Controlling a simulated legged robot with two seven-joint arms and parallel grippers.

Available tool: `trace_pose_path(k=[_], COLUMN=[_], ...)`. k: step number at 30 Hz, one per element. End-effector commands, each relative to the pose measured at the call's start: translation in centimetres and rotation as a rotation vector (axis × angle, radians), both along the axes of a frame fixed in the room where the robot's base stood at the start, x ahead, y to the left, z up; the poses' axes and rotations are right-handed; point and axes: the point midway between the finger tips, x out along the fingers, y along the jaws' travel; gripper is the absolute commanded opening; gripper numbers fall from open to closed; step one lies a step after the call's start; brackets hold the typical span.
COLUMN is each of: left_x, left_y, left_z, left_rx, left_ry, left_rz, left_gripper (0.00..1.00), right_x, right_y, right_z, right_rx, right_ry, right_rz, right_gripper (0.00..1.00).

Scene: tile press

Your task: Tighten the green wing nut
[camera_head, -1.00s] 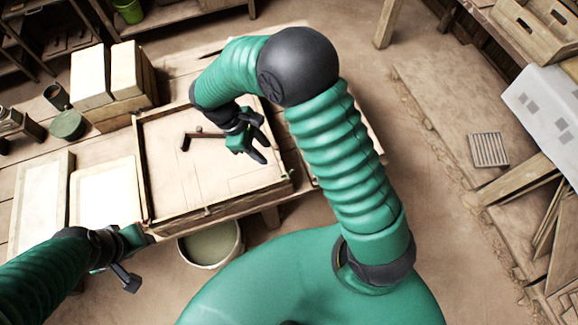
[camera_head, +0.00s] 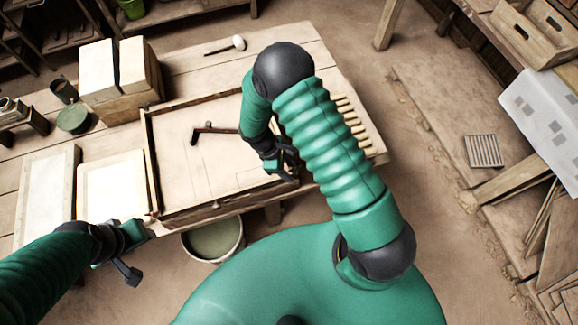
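A shallow wooden press frame (camera_head: 205,202) lies on the workbench, with a dark crank-shaped handle (camera_head: 214,130) over its board. My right gripper (camera_head: 289,168) is low at the frame's right front corner. Its fingers are small and partly overlapped there, so its opening is unclear. I cannot make out the green wing nut; the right gripper covers that corner. My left gripper (camera_head: 138,256) has its fingers apart, near the bench's front edge below the frame's left front corner, and holds nothing visible.
Pale slabs (camera_head: 112,185) lie left of the frame and pale blocks (camera_head: 97,70) stand behind. A mallet (camera_head: 238,43) lies at the back. Several wooden pegs (camera_head: 350,118) line the bench's right side. A bucket (camera_head: 213,240) stands below the front edge.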

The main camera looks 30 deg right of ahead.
Motion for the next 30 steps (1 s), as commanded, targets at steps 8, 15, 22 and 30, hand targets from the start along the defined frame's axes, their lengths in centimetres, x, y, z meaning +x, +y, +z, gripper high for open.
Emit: trace_pose_path(k=[8,15,22,30], left_x=[0.02,0.01,0.02,0.01], left_y=[-0.05,-0.04,-0.03,-0.04], left_z=[0.14,0.22,-0.11,-0.12], left_rx=[0.0,0.0,0.0,0.0], left_ry=[-0.001,-0.001,-0.001,0.0], left_rz=[-0.002,-0.001,-0.001,-0.001], left_gripper=[0.43,0.43,0.43,0.43], right_x=[0.09,0.28,0.57,0.7], right_y=[-0.62,-0.56,-0.57,-0.49], right_z=[0.4,0.56,0.5,0.64], right_rx=[-0.006,-0.012,-0.01,-0.008], right_ry=[-0.007,-0.006,-0.012,-0.016], right_rz=[-0.001,-0.002,-0.119,-0.186], right_gripper=[0.03,0.0,0.0,0.0])
